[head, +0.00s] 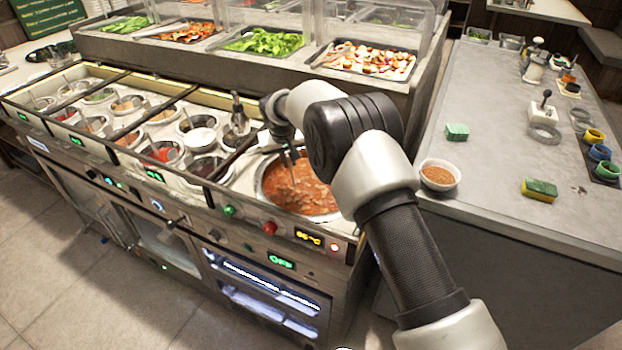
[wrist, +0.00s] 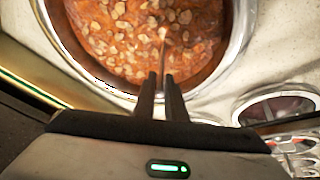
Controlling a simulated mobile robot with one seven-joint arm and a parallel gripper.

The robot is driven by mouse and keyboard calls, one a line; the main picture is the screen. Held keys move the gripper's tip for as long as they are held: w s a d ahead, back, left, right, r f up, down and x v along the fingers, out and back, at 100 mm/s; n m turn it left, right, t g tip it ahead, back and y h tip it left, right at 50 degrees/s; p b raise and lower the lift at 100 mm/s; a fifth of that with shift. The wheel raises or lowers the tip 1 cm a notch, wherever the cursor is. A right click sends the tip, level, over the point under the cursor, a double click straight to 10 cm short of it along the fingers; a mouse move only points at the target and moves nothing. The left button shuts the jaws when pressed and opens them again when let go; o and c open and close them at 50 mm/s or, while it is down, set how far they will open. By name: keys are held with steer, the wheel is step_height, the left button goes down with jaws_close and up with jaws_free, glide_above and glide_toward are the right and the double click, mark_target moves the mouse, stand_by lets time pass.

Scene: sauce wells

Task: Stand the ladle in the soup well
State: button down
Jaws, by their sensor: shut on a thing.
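The soup well (head: 259,187) is a large round metal well filled with chunky orange-red soup, at the right end of the counter in the head view. Its rim also shows in the wrist view (wrist: 241,42). My gripper (head: 291,157) is over the well, pointing down. In the wrist view its two dark fingers (wrist: 161,88) are shut on the thin ladle (wrist: 163,52), whose handle runs from between the fingertips toward the soup. The lower end of the ladle is not clearly visible, and I cannot tell whether it touches the bottom.
Several small sauce wells (head: 165,152) fill the counter to the left. Salad trays (head: 365,58) stand behind glass at the back. On the right worktop are a bowl (head: 440,176), a sponge (head: 539,190) and a green block (head: 457,132). The worktop's middle is clear.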

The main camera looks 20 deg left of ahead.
stand_by(0.3)
steer(key=c, duration=1.1)
jaws_free()
steer(key=shift+r+p, duration=2.15)
steer(key=shift+r, duration=2.3)
